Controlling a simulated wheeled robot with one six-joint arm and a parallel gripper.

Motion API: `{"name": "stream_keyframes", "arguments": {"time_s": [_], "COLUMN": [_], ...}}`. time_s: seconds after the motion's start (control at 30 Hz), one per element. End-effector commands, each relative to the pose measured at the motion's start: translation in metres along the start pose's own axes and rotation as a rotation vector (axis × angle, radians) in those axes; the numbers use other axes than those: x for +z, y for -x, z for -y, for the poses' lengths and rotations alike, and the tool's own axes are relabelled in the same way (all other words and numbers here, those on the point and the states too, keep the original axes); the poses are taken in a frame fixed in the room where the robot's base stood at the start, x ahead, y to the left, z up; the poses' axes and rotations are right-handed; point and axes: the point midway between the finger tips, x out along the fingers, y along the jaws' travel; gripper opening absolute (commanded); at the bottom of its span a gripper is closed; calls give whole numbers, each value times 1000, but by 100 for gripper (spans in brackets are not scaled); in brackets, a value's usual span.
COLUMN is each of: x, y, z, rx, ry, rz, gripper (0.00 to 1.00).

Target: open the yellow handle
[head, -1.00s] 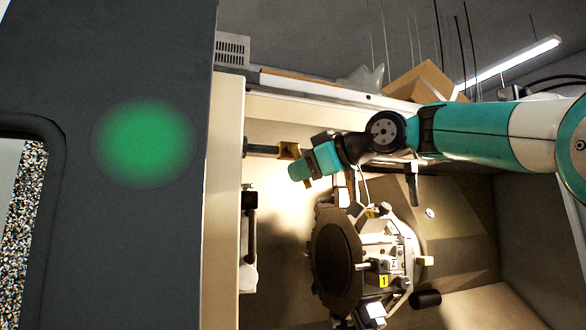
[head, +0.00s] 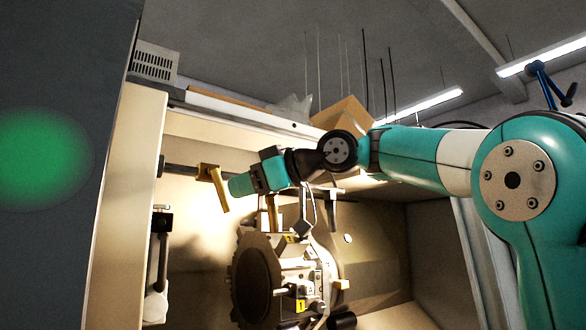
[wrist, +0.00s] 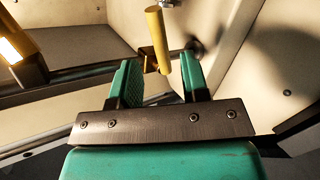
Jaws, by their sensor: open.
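The yellow handle (head: 213,187) is a short bar at the end of a dark rod, at the upper left of the machine opening in the head view. In the wrist view the yellow handle (wrist: 158,42) is a slanted cylinder just ahead of my gripper, its lower end showing in the gap between the fingers. My gripper (head: 236,187) is beside the handle on its right in the head view. In the wrist view my gripper (wrist: 160,68) has its two green fingers spread apart. Nothing is clamped. Whether the handle is within finger depth is unclear.
A round tool turret (head: 258,280) with several holders stands below my arm. A yellow post (head: 271,213) is right of the handle. A dark panel (head: 60,70) fills the left, beside the opening's cream edge (head: 125,180). A cardboard box (head: 342,115) sits on top.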

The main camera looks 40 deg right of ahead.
Motion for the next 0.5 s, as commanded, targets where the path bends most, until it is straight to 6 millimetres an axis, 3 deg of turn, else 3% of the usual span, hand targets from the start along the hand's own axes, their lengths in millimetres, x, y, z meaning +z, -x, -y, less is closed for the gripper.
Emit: {"name": "stream_keyframes", "arguments": {"time_s": [0.1,0.3,0.4,0.5], "x": [-1,-2,-2,-8], "y": [32,74,93,97], "z": [-3,-4,-3,-5], "rx": [9,9,9,-3], "ry": [0,-2,-1,-7], "rz": [3,4,3,7], "gripper": [42,42,42,42]}}
